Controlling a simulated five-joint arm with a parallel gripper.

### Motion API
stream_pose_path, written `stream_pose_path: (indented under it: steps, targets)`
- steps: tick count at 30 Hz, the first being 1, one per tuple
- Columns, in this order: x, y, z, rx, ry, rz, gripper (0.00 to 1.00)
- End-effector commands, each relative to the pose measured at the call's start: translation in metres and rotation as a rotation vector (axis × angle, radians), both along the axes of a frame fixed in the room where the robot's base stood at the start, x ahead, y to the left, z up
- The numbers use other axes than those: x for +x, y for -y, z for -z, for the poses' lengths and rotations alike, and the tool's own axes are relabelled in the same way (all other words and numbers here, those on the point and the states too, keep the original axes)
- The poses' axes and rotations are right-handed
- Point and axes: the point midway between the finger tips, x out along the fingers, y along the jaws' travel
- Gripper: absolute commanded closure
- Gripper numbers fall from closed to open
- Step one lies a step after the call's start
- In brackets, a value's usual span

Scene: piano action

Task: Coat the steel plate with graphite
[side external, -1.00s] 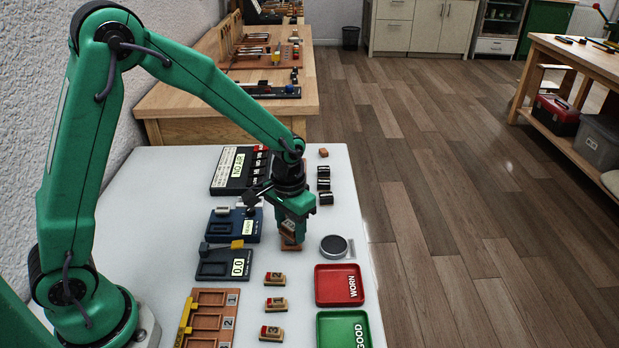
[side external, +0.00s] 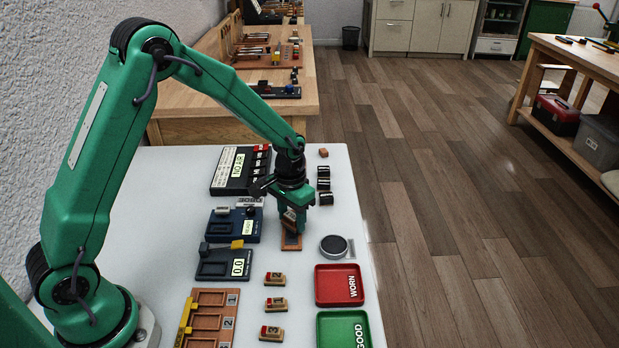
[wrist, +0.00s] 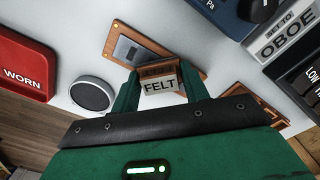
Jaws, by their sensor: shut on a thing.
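My gripper (side external: 293,212) is shut on a small block labelled FELT (wrist: 160,85), held between its fingers in the wrist view. Below it is the steel plate (wrist: 127,49), a grey strip set in a brown wooden base. In the side view the plate's near end (side external: 291,242) shows and the rest is hidden behind the gripper. The block is at or just above the plate; I cannot tell whether it touches. A round dark-topped tin (side external: 333,246), also in the wrist view (wrist: 92,94), stands to the right of the plate; its contents are not clear.
A red WORN tray (side external: 339,285) and a green GOOD tray (side external: 343,329) lie at the right. Instrument boxes (side external: 232,224) stand left of the plate. Several small numbered blocks (side external: 274,304) stand near a slotted wooden rack (side external: 208,322).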

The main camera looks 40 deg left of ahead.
Motion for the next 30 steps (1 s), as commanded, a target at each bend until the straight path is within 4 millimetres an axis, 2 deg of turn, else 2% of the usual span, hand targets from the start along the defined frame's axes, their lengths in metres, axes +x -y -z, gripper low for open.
stream_pose_path:
  steps: [19,30]
  targets:
    - [0.041,-0.042,0.001,0.000,-0.002,-0.002,0.77]
    - [0.015,-0.015,0.001,0.000,-0.002,0.001,0.77]
